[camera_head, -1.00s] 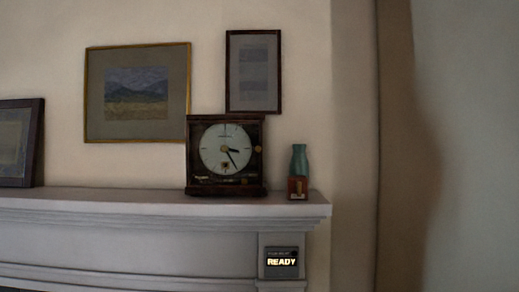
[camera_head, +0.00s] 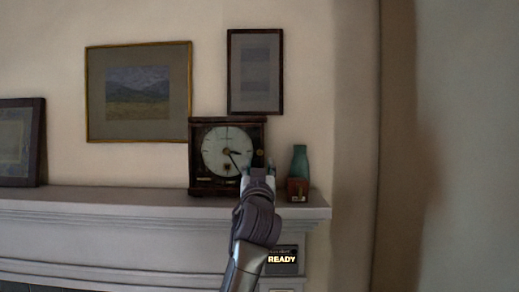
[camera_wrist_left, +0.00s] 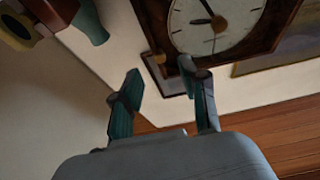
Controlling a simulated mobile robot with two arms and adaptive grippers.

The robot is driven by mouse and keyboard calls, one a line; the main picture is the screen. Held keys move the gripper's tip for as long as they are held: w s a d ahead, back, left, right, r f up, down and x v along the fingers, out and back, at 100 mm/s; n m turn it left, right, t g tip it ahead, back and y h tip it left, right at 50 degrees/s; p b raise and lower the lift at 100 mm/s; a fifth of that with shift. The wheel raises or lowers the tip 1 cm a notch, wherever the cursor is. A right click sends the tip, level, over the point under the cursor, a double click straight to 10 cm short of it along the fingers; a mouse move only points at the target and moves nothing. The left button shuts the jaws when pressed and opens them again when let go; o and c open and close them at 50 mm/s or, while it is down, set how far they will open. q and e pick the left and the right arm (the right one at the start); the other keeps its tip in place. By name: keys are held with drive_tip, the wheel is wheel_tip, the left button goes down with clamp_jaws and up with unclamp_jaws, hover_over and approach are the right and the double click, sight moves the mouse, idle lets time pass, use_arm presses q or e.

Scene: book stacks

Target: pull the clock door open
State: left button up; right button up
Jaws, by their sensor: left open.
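The dark wooden clock (camera_head: 206,184) stands upright on the mantel, its white round dial (camera_head: 222,147) facing me. Its door looks shut. A small brass knob (camera_head: 260,153) sits at the right edge of its front. In the left wrist view the clock (camera_wrist_left: 285,30) shows upside down at the upper right, the knob (camera_wrist_left: 160,58) near its edge. My left gripper (camera_head: 259,170) is just below the knob in the head view and covers the clock's lower right corner. In the left wrist view its fingers (camera_wrist_left: 162,72) are apart and empty, either side of the knob. My right gripper is out of view.
A green vase (camera_head: 299,160) and a small reddish-brown box (camera_head: 297,190) stand close right of my gripper on the mantel (camera_head: 110,200). Framed pictures (camera_head: 136,130) hang behind. A sign reading READY (camera_head: 282,259) is on the mantel front.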

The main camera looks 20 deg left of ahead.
sight(260, 154)
use_arm(q)
drive_tip(key=p+x, duration=0.1)
drive_tip(key=x, duration=0.4)
drive_tip(key=shift+w+p, duration=0.15)
drive_tip(key=shift+p, duration=0.15)
clamp_jaws()
